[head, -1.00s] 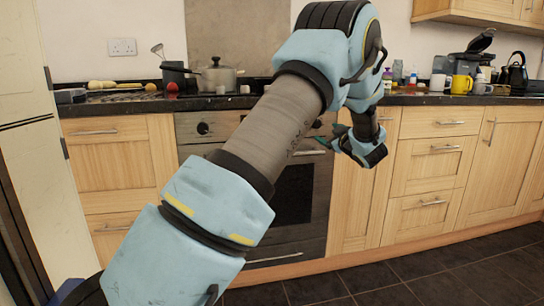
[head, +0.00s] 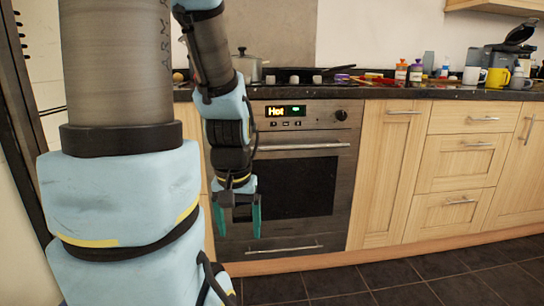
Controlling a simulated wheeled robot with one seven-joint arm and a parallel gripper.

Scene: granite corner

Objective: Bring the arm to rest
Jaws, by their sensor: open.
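My gripper (head: 238,218) hangs pointing down in front of the oven (head: 297,187), left of its middle. Its two green fingers are apart and nothing shows between them. My arm is folded, with a large link at the left of the head view and the forearm coming down beside it. The large link hides the left part of the kitchen.
The dark counter (head: 430,93) runs along the wall. On it stand a pot (head: 247,66), bottles (head: 416,71), a yellow mug (head: 497,78) and a coffee machine (head: 505,56). The oven display reads "Hot". The tiled floor (head: 400,275) at right is clear.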

